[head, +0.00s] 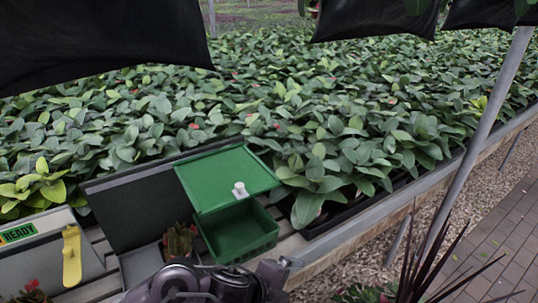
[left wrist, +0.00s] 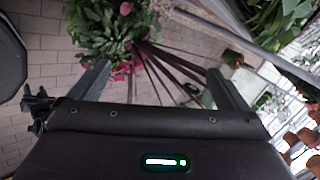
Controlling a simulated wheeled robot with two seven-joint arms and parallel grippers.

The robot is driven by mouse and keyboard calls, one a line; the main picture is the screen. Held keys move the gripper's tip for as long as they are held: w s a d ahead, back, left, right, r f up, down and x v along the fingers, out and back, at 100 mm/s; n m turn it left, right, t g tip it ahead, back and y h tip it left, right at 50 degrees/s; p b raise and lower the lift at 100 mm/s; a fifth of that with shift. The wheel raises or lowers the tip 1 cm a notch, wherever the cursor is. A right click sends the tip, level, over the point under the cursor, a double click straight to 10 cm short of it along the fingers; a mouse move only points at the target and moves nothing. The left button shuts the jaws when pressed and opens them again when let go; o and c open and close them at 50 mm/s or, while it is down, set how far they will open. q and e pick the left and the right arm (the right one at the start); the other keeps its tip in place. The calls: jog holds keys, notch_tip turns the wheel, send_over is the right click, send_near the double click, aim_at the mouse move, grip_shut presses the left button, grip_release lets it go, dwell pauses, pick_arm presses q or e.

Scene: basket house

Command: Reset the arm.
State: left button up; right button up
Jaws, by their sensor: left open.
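My left gripper (left wrist: 160,82) shows in the left wrist view with its two fingers spread wide apart and nothing between them. Beyond the fingers are a leafy plant with pink flowers (left wrist: 108,32) and a paved floor. Dark purple-grey links of my arm show at the bottom edge of the head view, in front of the green box; the fingertips cannot be made out there. My right gripper is in neither view.
A green box (head: 238,232) with its lid (head: 228,178) raised and a white knob (head: 239,189) stands on the slatted bench. A dark open panel (head: 130,207) and a grey unit marked READY (head: 40,250) with a yellow lever (head: 71,256) are left. A metal pole (head: 470,140) slants at right.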

pick_arm(q)
jog(key=a+r+n+t+y, duration=0.3)
jog(key=a+n, duration=0.3)
jog(key=n, duration=0.6)
jog(key=s+a+f+n+g+y, duration=0.2)
jog(key=s+a+f+n+g, duration=0.1)
jog(key=s+a+n, duration=0.4)
jog(key=s+a+f+n+g+y, duration=0.25)
jog(key=s+a+n, duration=0.2)
jog(key=a, duration=0.55)
notch_tip(320, 180, down, 30)
jog(key=s+g, duration=0.1)
jog(key=s, duration=0.1)
jog(key=s+a+f, duration=0.1)
jog(key=s+f, duration=0.7)
jog(key=f, duration=0.4)
jog(key=shift+s+a+f+g, duration=0.15)
jog(key=shift+s+f+g, duration=0.05)
jog(key=shift+s+g, duration=0.15)
jog(key=shift+o, duration=0.3)
jog(key=s+a+f, duration=0.2)
jog(key=s+f, duration=0.4)
jog(key=s, duration=0.5)
jog(key=shift+s+f+g, duration=0.15)
jog(key=shift+f+g, duration=0.15)
jog(key=shift+a, duration=0.1)
